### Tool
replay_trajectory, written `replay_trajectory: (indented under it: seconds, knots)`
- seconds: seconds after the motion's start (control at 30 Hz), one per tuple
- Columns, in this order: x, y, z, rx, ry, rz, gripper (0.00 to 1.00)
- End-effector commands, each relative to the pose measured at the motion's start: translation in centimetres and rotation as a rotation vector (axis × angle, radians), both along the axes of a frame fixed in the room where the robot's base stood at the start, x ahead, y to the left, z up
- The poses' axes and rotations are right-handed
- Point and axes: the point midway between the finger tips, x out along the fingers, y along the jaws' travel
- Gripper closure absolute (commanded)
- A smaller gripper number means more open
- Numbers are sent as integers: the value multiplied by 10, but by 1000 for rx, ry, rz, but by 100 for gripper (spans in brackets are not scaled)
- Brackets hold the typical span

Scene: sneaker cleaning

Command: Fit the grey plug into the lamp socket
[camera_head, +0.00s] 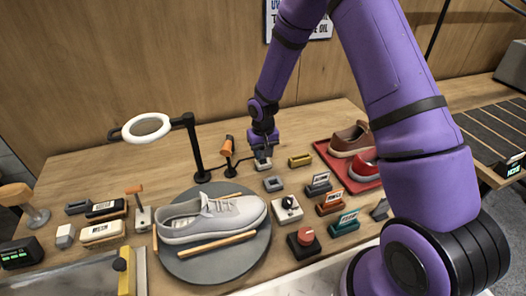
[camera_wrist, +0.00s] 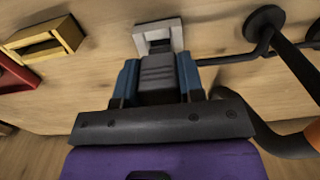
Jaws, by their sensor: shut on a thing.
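My gripper (camera_head: 262,153) points down at the back middle of the table. In the wrist view its blue fingers (camera_wrist: 158,80) are shut on the dark grey plug (camera_wrist: 157,72), one finger on each side. A light grey square socket (camera_wrist: 143,34) with a dark opening lies just beyond the plug's tip in that view. In the head view this socket (camera_head: 264,166) sits on the table directly below my fingers. The plug is mostly hidden there by the gripper. I cannot tell whether its tip is inside the opening or just above it.
A small orange lamp (camera_head: 228,147) stands close left of my gripper, beside the ring lamp's post (camera_head: 195,150). A yellow holder (camera_head: 300,160) is on the right, a grey holder (camera_head: 274,184) in front. A sneaker (camera_head: 210,218) lies on the round grey mat (camera_head: 190,268).

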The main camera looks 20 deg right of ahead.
Motion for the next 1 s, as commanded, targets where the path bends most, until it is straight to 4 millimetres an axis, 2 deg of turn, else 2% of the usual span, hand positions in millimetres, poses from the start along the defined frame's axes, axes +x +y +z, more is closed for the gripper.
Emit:
replay_trajectory:
  seconds: [1.0]
  knots:
    - [0,0,-22,0,0,1,85]
